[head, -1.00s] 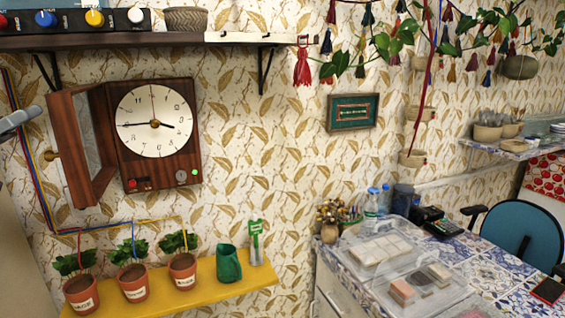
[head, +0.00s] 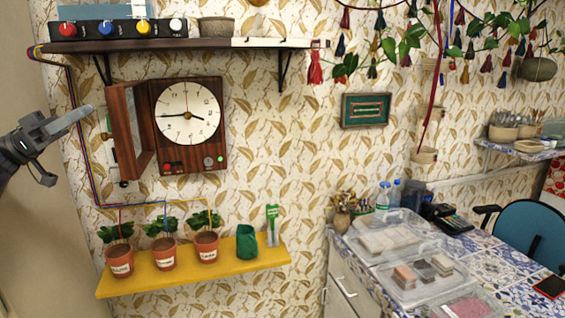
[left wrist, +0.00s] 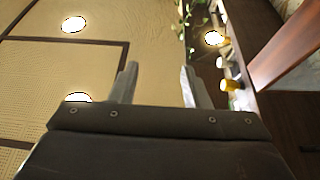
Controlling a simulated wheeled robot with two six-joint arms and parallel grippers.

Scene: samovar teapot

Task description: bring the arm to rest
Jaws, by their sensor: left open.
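My left gripper (head: 64,128) is at the left edge of the head view, left of the wooden clock cabinet and in front of the wall. It is empty and clear of everything there. In the left wrist view its two fingers (left wrist: 160,85) stand apart with nothing between them, pointing up toward the ceiling. The clock cabinet (head: 190,140) hangs on the wall with its wooden door (head: 132,130) swung open to the left. My right gripper is not in view.
A dark shelf (head: 170,46) with a knob panel (head: 118,29) runs above the clock. Below, a yellow shelf (head: 190,271) holds several potted plants and a green pot (head: 246,241). A tiled counter (head: 470,245) with clear boxes stands at the right.

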